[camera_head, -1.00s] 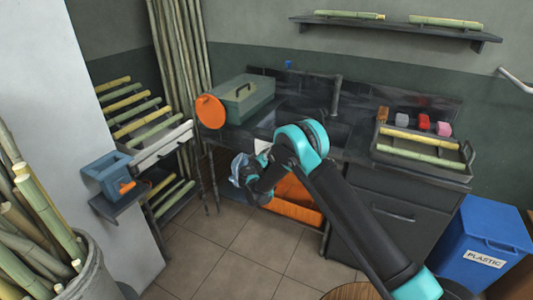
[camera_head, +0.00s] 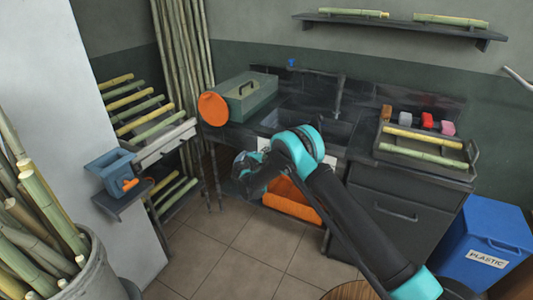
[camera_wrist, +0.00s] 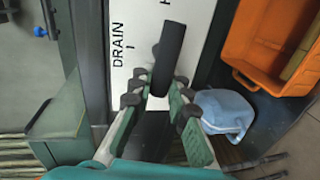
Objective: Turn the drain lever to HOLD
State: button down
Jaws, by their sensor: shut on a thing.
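The drain lever (camera_wrist: 170,45) is a dark, thick handle in front of a white label plate (camera_wrist: 128,30) in the wrist view. The plate reads DRAIN on the left, and part of an H shows near the top edge. My gripper (camera_wrist: 158,88) is shut on the lever's near end, with green-and-black fingers on both sides of it. The lever leans slightly right of upright in the picture. In the head view my gripper (camera_head: 247,172) is low in front of the sink counter; the lever is hidden there behind my arm.
An orange crate (camera_wrist: 265,40) and a pale blue pail-like thing (camera_wrist: 225,110) are close to the right of my gripper in the wrist view. The sink counter (camera_head: 360,165) stands behind my arm. A blue PLASTIC bin (camera_head: 485,240) stands right. Tiled floor (camera_head: 240,245) is open in front.

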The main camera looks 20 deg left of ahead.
jog(key=shift+f+n, duration=0.15)
jog(key=shift+n, duration=0.15)
dwell(0.4)
jog(key=c, duration=1.4)
grip_release()
jog(key=shift+c, duration=0.2)
jog(key=v, duration=1.2)
jog(key=shift+a, duration=0.1)
